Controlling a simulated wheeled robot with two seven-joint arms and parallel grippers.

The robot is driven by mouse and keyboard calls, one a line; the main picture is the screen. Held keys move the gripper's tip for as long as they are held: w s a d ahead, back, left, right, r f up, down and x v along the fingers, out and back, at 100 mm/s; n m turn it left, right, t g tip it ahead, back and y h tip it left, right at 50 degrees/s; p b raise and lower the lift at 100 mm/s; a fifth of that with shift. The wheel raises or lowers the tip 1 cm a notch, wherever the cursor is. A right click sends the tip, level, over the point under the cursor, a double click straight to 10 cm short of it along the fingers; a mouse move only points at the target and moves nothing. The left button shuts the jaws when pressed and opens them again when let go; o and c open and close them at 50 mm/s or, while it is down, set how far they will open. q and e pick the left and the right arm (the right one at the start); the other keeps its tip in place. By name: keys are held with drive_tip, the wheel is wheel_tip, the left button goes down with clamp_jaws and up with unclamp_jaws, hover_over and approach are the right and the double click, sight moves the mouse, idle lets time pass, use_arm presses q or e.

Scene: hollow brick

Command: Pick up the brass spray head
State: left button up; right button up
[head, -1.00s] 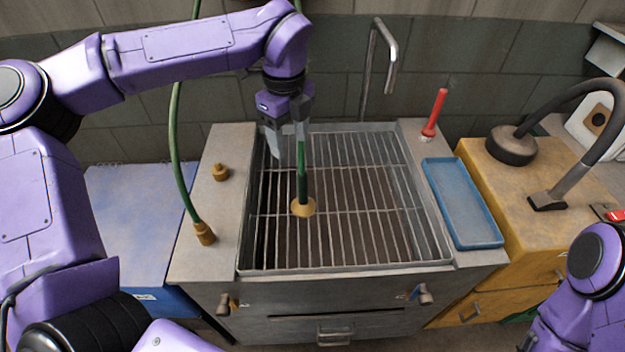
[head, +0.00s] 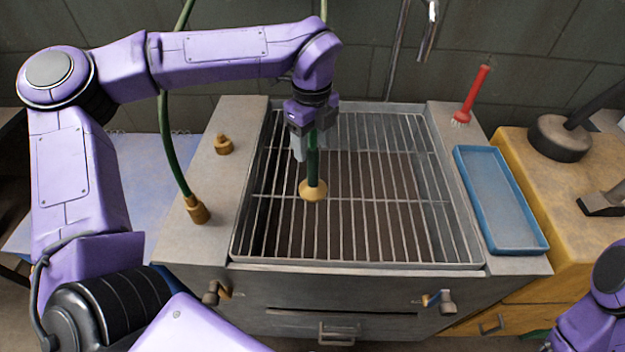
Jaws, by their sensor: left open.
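The brass spray head (head: 313,191) is a brass disc at the lower end of a dark green stem (head: 313,165). It shows over the wire rack of the sink; I cannot tell whether it touches the rack. My left gripper (head: 314,152) points down at the upper part of the stem, above the brass disc. Its fingers are open, and the stem shows between them. The gripper hides the top of the stem. Only a purple link of my right arm shows at the lower right edge; its gripper is out of view.
A green hose rises from a brass fitting (head: 197,210) on the sink's left ledge, near a small brass knob (head: 223,145). A red-handled brush (head: 473,95) and a blue tray (head: 500,200) are on the right. The wire rack (head: 390,210) is otherwise clear.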

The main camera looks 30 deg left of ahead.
sight(313, 163)
use_arm(q)
wheel_tip(313, 163, down, 6)
drive_tip(key=shift+w+f+p, duration=0.1)
drive_tip(key=shift+w+p, duration=0.05)
drive_tip(key=shift+p, duration=0.8)
drive_tip(key=shift+f, duration=0.3)
clamp_jaws()
